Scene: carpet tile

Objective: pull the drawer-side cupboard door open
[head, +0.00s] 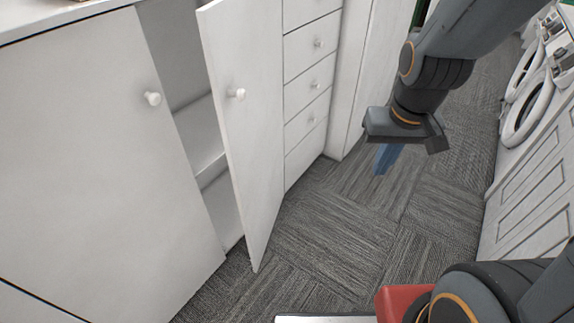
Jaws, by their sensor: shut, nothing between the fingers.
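The drawer-side cupboard door (247,130) is white with a round white knob (236,94). It stands partly open, hinged on its right edge beside the drawers, and its free left edge sticks out into the room. Through the gap I see the grey cupboard inside with a shelf (205,167). My gripper (385,160) hangs to the right of the door, over the carpet and clear of the knob. Its blue fingers point down and are together, with nothing between them.
The other cupboard door (95,150) is shut, with its own knob (152,98). A stack of white drawers (309,80) stands right of the open door. Front-loading machines (528,105) line the right side. Carpet floor (330,235) between them is clear.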

